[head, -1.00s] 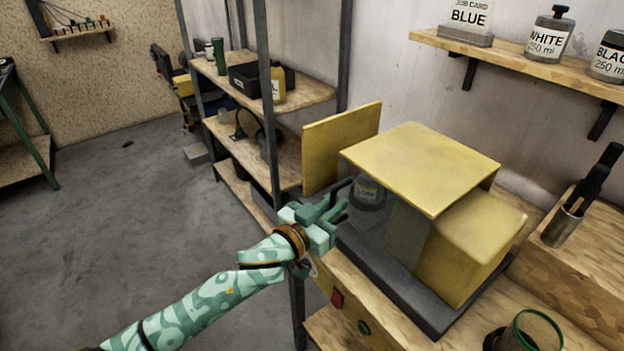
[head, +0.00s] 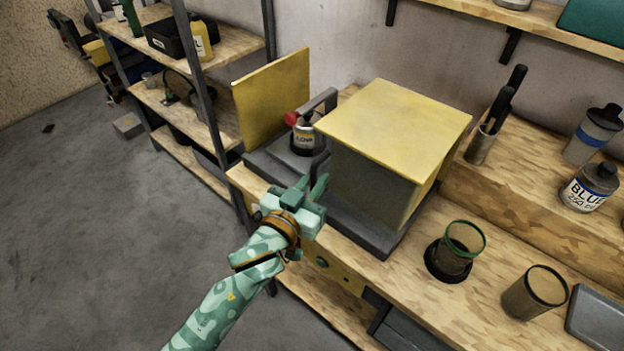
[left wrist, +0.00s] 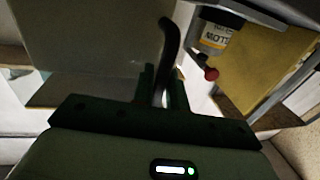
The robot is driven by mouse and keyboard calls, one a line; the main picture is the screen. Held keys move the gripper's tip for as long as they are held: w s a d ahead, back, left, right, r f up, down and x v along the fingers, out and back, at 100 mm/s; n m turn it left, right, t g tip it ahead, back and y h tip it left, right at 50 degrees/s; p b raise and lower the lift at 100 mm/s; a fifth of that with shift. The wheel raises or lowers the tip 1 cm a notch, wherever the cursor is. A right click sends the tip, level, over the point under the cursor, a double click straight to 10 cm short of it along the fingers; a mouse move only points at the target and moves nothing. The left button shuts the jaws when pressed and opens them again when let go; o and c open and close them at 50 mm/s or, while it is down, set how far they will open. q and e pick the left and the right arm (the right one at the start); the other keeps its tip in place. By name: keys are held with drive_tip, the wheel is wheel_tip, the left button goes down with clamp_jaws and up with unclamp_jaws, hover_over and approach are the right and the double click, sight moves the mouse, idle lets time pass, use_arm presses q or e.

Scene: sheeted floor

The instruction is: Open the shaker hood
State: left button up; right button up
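The shaker hood (head: 395,115) is a yellow-topped cover with a dark see-through front, standing over the right part of the grey shaker base (head: 350,222). The left part is uncovered, and a labelled can (head: 304,138) stands there under a grey clamp with a red knob (head: 291,118). The can also shows in the left wrist view (left wrist: 214,35). My left gripper (head: 310,184) is at the hood's front left corner. In the left wrist view its fingers (left wrist: 163,88) are closed around the dark curved hood handle (left wrist: 170,42). My right gripper is not in view.
A yellow end panel (head: 272,95) stands upright left of the can. A metal-framed shelf (head: 211,90) is left of the bench. Right of the shaker are a green-rimmed cup (head: 455,252), an empty cup (head: 533,292) and a grey tray (head: 600,318).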

use_arm(q)
drive_tip(key=shift+o, duration=1)
drive_tip(key=p+v, duration=0.1)
drive_tip(key=v, duration=1.5)
drive_tip(key=shift+s, duration=0.25)
